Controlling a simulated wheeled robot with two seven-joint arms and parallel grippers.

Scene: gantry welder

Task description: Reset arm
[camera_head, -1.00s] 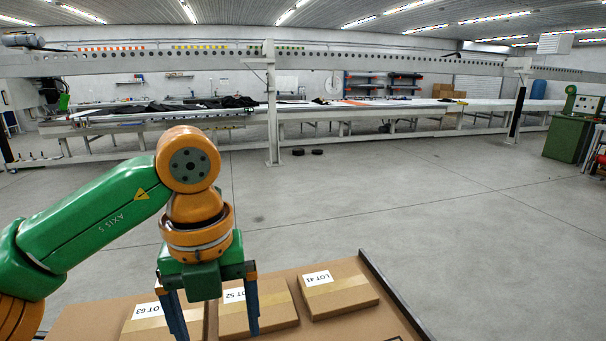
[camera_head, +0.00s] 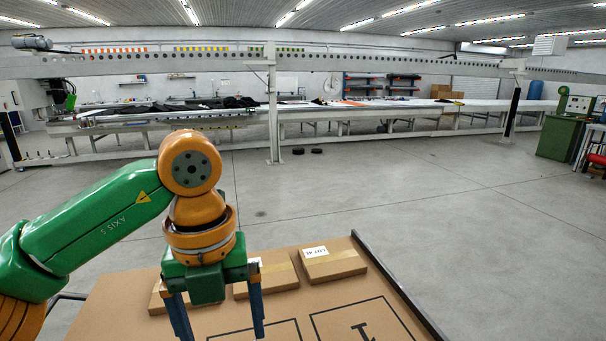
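My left arm comes in from the left, green and orange. Its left gripper (camera_head: 222,318) points down over a brown table (camera_head: 285,312), with its two blue fingers spread apart and nothing seen between them. Three flat cardboard boxes lie in a row toward the table's far side. The right box (camera_head: 331,264) carries a white label reading LOT 41. The middle box (camera_head: 276,279) and the left box (camera_head: 157,302) are partly hidden behind my gripper. My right gripper is not in view.
The table has a dark raised right edge (camera_head: 394,284) and black outlined squares, one with a letter (camera_head: 362,331), on its near part. Beyond it is open grey floor (camera_head: 400,190). A long gantry machine (camera_head: 350,112) spans the back, and a green cabinet (camera_head: 563,138) stands at right.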

